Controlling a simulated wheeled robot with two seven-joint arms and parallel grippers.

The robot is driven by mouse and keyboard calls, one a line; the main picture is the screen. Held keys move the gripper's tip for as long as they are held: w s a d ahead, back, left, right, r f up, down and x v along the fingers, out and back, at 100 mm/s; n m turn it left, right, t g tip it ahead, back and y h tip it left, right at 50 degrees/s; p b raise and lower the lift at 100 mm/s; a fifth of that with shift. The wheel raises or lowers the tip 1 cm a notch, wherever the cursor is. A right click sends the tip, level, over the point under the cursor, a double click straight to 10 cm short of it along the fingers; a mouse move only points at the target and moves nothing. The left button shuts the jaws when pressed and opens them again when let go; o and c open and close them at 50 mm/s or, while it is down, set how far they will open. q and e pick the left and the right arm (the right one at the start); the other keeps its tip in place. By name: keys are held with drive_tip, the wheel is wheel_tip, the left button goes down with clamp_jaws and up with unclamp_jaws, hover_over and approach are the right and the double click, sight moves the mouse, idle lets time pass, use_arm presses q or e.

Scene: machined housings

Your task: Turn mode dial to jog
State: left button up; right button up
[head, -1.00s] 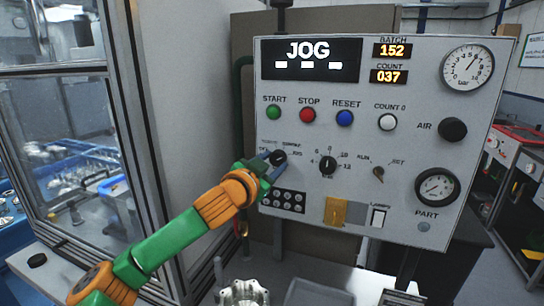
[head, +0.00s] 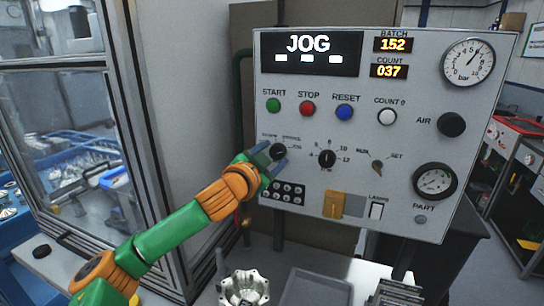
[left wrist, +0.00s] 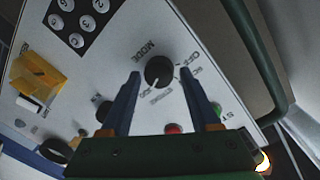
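The black mode dial (head: 278,151) is on the left of the grey control panel (head: 300,225), below the start button. In the left wrist view the dial (left wrist: 158,71) sits between my fingertips, with a gap on each side. Its white mark points down-left, toward small lettering that seems to read JOG. The panel's display (head: 309,52) reads JOG. My left gripper (head: 272,157) is open around the dial; its two blue fingers (left wrist: 161,76) are apart and do not appear to touch it. My right gripper is not in view.
Start (head: 273,105), stop (head: 307,109) and reset (head: 344,112) buttons lie above the dial. A metal housing (head: 243,288) stands on the bench below.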

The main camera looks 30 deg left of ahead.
use_arm(q)
drive_tip(key=shift+o, duration=0.5)
drive_tip(key=shift+f, duration=0.1)
drive_tip(key=s+d+b, duration=0.1)
drive_tip(key=s+b, duration=0.3)
drive_tip(key=s, duration=0.3)
drive_tip(key=shift+d+r, duration=0.15)
drive_tip(key=shift+r, duration=0.1)
drive_tip(key=shift+w, duration=0.1)
drive_tip(key=shift+f, duration=0.1)
